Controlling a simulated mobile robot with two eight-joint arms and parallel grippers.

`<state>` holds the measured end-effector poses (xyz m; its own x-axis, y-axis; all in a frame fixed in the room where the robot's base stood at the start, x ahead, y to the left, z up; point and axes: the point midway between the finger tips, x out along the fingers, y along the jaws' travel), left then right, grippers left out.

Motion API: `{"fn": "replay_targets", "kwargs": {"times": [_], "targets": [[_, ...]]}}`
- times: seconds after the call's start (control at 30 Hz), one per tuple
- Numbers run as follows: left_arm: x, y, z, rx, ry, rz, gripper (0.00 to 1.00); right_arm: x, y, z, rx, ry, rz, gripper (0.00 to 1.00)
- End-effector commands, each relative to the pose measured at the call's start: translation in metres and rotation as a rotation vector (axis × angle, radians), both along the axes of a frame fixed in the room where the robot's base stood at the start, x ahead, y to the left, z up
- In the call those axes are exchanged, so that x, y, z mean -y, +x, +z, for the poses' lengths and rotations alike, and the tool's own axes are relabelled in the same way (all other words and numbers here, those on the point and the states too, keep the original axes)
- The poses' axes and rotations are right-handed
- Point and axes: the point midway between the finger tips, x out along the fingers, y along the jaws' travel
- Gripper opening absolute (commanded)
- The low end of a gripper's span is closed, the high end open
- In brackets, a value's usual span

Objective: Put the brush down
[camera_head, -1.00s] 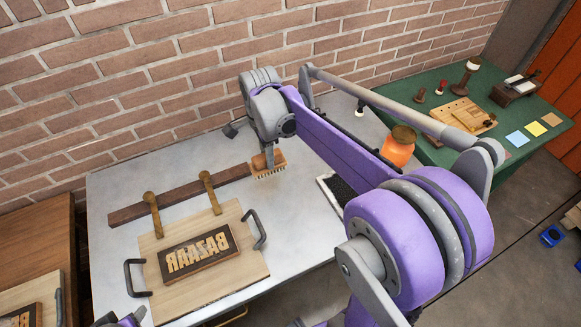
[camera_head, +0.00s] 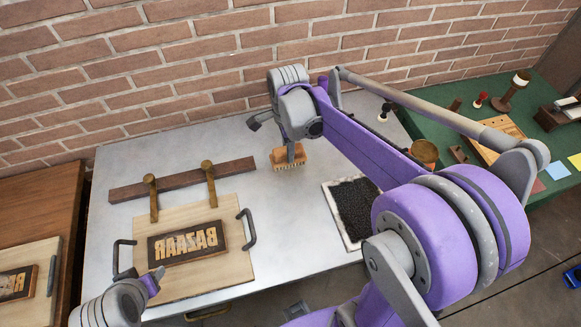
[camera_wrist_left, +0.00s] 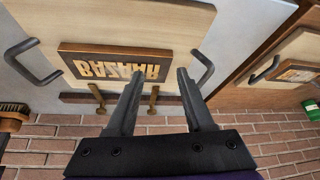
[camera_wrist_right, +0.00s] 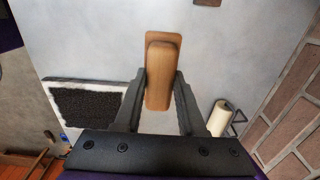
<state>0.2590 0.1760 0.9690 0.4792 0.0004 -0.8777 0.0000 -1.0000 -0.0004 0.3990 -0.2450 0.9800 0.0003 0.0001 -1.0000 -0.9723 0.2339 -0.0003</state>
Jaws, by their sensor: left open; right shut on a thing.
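The brush (camera_head: 288,160) has a wooden back and pale bristles. My right gripper (camera_head: 291,148) is shut on it, bristles downward, at the grey table (camera_head: 225,140); I cannot tell whether the bristles touch the table. In the right wrist view the fingers clasp its wooden handle (camera_wrist_right: 163,75). My left gripper (camera_wrist_left: 157,85) is open and empty, above the board with the raised BAZAAR block (camera_wrist_left: 112,64). In the left wrist view the brush (camera_wrist_left: 12,112) shows at the left edge.
A black inked pad (camera_head: 352,207) lies right of the brush. A dark wooden bar (camera_head: 183,180) lies to the left, behind the handled board (camera_head: 215,273). A pale cylinder (camera_wrist_right: 220,116) stands near the wall. Bare table surrounds the brush.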

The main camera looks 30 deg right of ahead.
Motion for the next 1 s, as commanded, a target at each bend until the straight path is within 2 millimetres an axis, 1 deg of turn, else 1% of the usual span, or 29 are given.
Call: {"fn": "replay_targets", "kwargs": {"times": [0.03, 0.1, 0.27, 0.4, 0.5, 0.6, 0.8, 0.97, 1.0], "targets": [[0.0, -0.001, -0.002, -0.001, 0.0, 0.0, 0.52, 0.0, 0.0, -0.011, -0.001, 0.0, 0.0, 0.0], [0.0, -0.001, -0.003, -0.002, 0.0, 0.0, 0.52, 0.0, 0.0, -0.022, 0.0, 0.0, 0.0, 0.0], [0.0, -0.002, -0.004, -0.003, 0.0, 0.0, 0.52, 0.0, 0.0, -0.036, 0.0, 0.0, 0.0, 0.0], [0.0, -0.002, -0.006, -0.005, 0.0, 0.0, 0.52, 0.0, 0.0, -0.058, 0.0, 0.0, 0.0, 0.0], [0.0, -0.003, -0.007, -0.006, 0.0, 0.0, 0.52, 0.0, 0.0, -0.07, 0.0, 0.0, 0.0, 0.0], [0.0, -0.003, -0.007, -0.006, 0.0, 0.0, 0.52, 0.0, 0.0, -0.074, 0.0, 0.0, 0.0, 0.0], [0.0, -0.003, -0.007, -0.006, 0.0, 0.0, 0.52, 0.0, 0.0, -0.073, 0.0, 0.0, 0.0, 0.0], [0.0, -0.005, -0.012, -0.009, 0.0, 0.0, 0.52, 0.0, 0.0, -0.078, -0.001, 0.0, 0.0, 0.0], [0.0, -0.004, -0.01, -0.008, 0.0, 0.0, 0.52, 0.0, 0.0, -0.077, 0.0, 0.0, 0.0, 0.47]]}}
